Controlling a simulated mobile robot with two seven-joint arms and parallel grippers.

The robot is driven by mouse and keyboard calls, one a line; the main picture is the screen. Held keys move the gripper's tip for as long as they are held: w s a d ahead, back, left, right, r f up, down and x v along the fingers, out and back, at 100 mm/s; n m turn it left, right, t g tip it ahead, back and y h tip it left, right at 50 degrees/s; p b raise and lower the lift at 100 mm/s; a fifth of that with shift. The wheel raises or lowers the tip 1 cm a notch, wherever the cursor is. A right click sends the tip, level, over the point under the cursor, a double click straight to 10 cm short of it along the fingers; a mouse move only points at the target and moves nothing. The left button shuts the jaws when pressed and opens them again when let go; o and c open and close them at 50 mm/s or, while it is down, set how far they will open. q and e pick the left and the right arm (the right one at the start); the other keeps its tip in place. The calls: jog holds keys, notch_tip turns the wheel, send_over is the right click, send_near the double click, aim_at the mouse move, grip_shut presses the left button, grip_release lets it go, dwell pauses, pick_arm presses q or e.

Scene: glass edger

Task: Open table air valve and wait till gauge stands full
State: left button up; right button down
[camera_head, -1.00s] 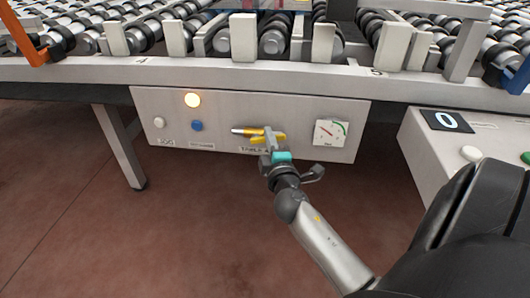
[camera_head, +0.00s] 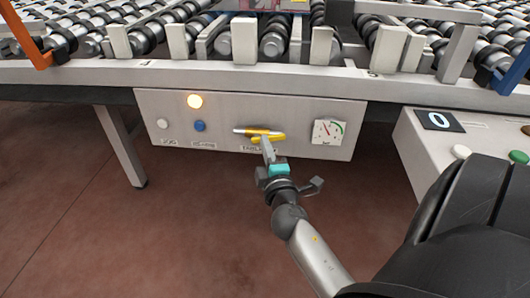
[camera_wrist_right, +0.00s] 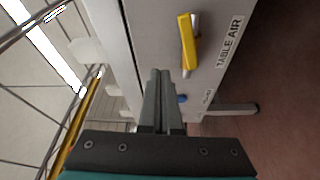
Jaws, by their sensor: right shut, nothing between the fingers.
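The table air valve has a yellow handle (camera_head: 264,134) on the grey panel (camera_head: 230,112) under the roller table. The handle lies roughly level, along the panel's length. In the right wrist view the yellow handle (camera_wrist_right: 187,42) stands beside the TABLE AIR label (camera_wrist_right: 229,42). The round gauge (camera_head: 328,132) is right of the valve; its thin needle seems to point up and left, with a green arc at the right. My right gripper (camera_head: 267,145) is shut and empty just before and below the handle. In the wrist view its fingertips (camera_wrist_right: 160,74) look apart from the handle. My left gripper is not in view.
A grey control box (camera_head: 430,150) with a 0 display stands at right. Rollers lie above; the floor below is clear.

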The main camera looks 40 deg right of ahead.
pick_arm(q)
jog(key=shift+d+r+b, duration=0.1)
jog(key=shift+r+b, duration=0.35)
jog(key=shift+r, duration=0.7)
pick_arm(e)
jog(key=shift+s+a+f, duration=0.35)
jog(key=shift+s+a, duration=0.35)
jog(key=shift+s+a+f, duration=0.3)
jog(key=shift+s+a, duration=0.35)
jog(key=shift+s, duration=0.05)
